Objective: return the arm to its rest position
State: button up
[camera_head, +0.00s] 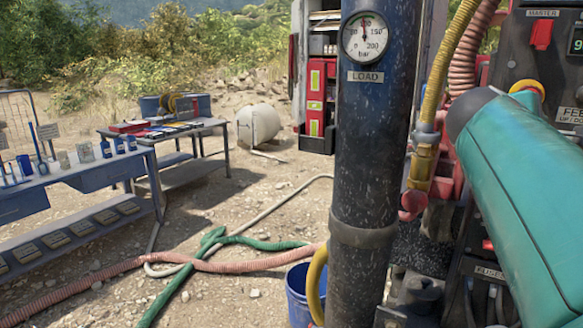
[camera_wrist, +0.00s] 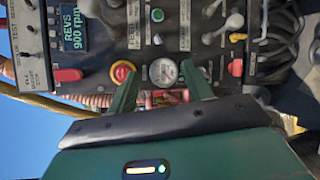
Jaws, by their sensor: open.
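My gripper (camera_wrist: 160,76) shows in the wrist view with its two green fingers spread apart and nothing between them. It faces a dark control panel (camera_wrist: 110,20). A red button with a yellow ring (camera_wrist: 123,71) shows beside the left fingertip. I cannot tell how far the fingertips are from the panel, and I see no contact. In the head view my teal arm reaches across the right side in front of the panel (camera_head: 545,60). The gripper is out of sight there.
A thick dark column (camera_head: 375,130) with a load gauge (camera_head: 366,38) stands close to my arm. Yellow and red hoses (camera_head: 468,50) hang between them. Benches (camera_head: 75,170) with tools stand left. Green and pink hoses (camera_head: 250,262) cross the ground near a blue bucket (camera_head: 298,295).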

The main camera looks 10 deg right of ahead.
jog(key=s+a+f+m+y, duration=0.2)
jog(key=a+f+y, duration=0.5)
jog(key=a+f, duration=0.9)
jog(key=s+a+f+m+t+y, duration=0.1)
jog(key=s+a+f+m+y, duration=0.2)
jog(key=a+f, duration=1.4)
jog(key=a+m+y, duration=0.1)
jog(key=m+y, duration=0.1)
jog(key=y, duration=0.2)
jog(key=shift+y, duration=0.4)
jog(key=shift+r, duration=0.1)
jog(key=c, duration=0.3)
jog(key=shift+d, duration=0.1)
jog(key=shift+d, duration=0.1)
